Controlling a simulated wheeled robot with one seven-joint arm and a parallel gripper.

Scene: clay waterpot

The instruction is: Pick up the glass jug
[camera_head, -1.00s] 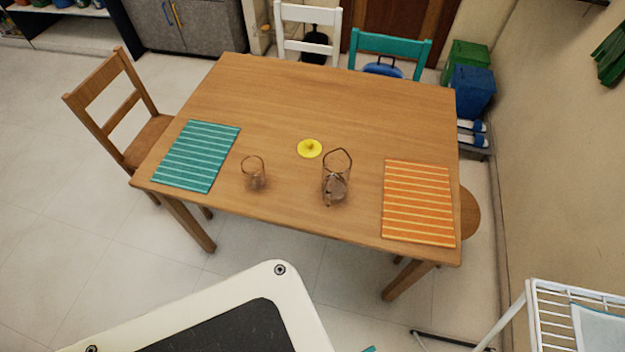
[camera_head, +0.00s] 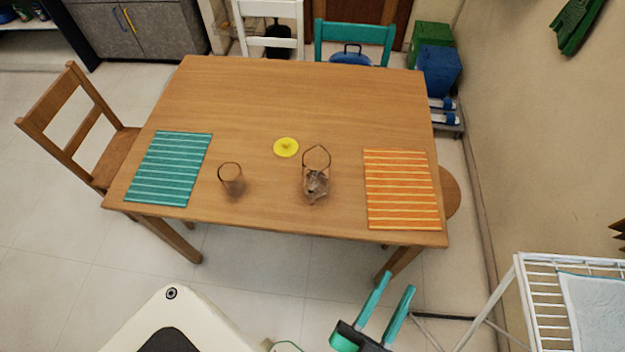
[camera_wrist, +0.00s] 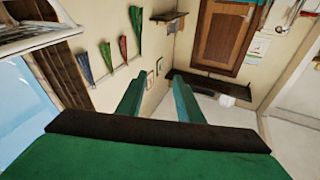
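The glass jug (camera_head: 316,182) stands on the wooden table (camera_head: 270,95), right of the middle and near the front edge. It is see-through with a dark angular rim line. A smaller clear glass (camera_head: 232,186) stands to its left. My gripper (camera_head: 396,282) is at the bottom of the head view, in front of the table and well apart from the jug. Its two teal fingers are spread with nothing between them. In the wrist view the fingers (camera_wrist: 155,90) are also apart and point at the room's wall; the jug is not in that view.
A yellow disc (camera_head: 286,147) lies behind the jug. An orange striped mat (camera_head: 402,190) lies to the right, a teal striped mat (camera_head: 168,168) to the left. Chairs stand around the table. A white drying rack (camera_head: 540,300) stands at the lower right, near my gripper.

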